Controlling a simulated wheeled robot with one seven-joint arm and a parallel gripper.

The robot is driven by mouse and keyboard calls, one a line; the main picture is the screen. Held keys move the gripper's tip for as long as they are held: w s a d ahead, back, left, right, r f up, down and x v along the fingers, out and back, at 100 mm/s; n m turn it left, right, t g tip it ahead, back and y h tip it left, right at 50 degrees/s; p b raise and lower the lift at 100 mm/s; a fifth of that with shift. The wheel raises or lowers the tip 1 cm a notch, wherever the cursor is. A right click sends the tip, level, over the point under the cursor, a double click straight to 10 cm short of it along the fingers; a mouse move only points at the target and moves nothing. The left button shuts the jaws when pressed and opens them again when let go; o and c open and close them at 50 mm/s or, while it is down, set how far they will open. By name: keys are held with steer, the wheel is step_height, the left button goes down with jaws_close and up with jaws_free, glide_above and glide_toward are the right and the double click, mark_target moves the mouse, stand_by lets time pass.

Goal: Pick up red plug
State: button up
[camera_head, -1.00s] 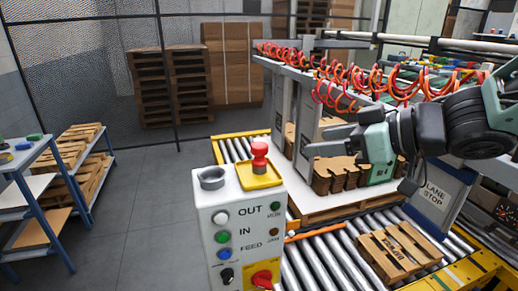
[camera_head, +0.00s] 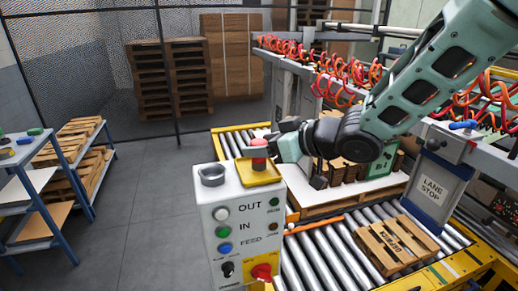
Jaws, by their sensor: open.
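The red plug (camera_head: 259,164) stands upright on the yellow plate (camera_head: 260,178) on top of a light grey control box (camera_head: 243,215). My gripper (camera_head: 268,139) is at the plug's upper part, coming in from the right. Its fingers are open and partly cover the plug's top. One dark finger shows behind or beside the plug; I cannot tell whether either finger touches it. A grey round socket (camera_head: 212,175) sits to the left of the plug on the same box top.
The box front carries several buttons and a red rotary switch (camera_head: 262,272). A roller conveyor (camera_head: 317,262) with a wooden pallet (camera_head: 395,246) lies to the right. A blue-framed shelf (camera_head: 57,215) stands at the left. The grey floor (camera_head: 150,195) between is clear.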

steer(key=shift+x, duration=0.8)
steer(key=c, duration=1.1)
